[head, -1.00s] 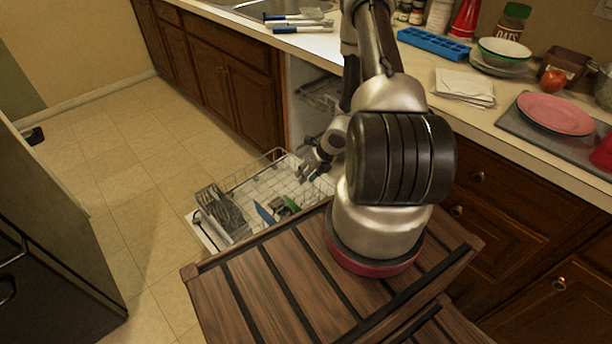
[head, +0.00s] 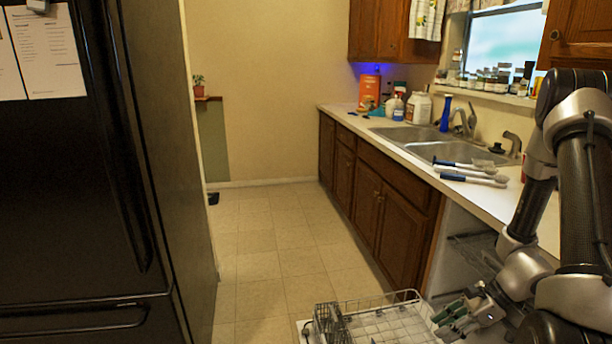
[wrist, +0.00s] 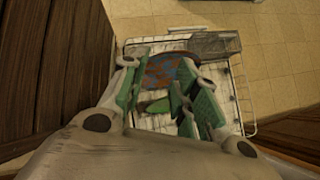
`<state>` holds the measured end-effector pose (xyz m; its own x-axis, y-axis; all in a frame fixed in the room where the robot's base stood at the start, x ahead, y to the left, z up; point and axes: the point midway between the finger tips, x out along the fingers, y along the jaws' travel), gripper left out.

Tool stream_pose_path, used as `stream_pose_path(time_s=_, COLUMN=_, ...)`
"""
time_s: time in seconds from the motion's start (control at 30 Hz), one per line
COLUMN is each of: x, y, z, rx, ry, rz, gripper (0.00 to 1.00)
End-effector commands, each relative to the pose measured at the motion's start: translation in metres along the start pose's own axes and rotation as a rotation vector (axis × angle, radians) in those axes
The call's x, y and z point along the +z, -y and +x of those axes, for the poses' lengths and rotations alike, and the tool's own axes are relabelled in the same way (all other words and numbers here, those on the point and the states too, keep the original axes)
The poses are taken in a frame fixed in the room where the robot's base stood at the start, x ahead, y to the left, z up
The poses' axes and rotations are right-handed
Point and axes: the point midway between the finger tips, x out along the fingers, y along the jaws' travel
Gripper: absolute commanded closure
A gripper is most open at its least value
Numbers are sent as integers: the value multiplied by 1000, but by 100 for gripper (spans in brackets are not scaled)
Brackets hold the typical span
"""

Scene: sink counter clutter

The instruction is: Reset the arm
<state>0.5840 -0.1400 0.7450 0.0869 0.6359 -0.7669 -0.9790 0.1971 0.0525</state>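My arm reaches in from the right side of the head view. My gripper (head: 462,318) is over the right part of the pulled-out dishwasher rack (head: 385,330). In the wrist view my gripper (wrist: 155,95) points down, its green-padded fingers apart with a gap between them. Nothing is held between the pads.
A grey cutlery basket (wrist: 215,43) sits at the rack's end. The counter (head: 400,148) with a sink (head: 440,152) and blue-handled brushes (head: 470,172) runs along the right. A black fridge (head: 80,170) stands left. The tiled floor (head: 265,245) between is clear.

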Motion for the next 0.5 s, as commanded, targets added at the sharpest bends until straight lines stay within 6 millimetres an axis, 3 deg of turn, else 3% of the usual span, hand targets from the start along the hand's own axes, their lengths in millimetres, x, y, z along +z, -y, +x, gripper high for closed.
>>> stream_pose_path(time_s=0.2, x=58, y=-37, z=-87, rx=173, ry=-71, rz=-556, gripper=70)
stream_pose_path(time_s=0.5, x=108, y=-87, z=-192, rx=393, ry=-281, rz=-1167, gripper=70)
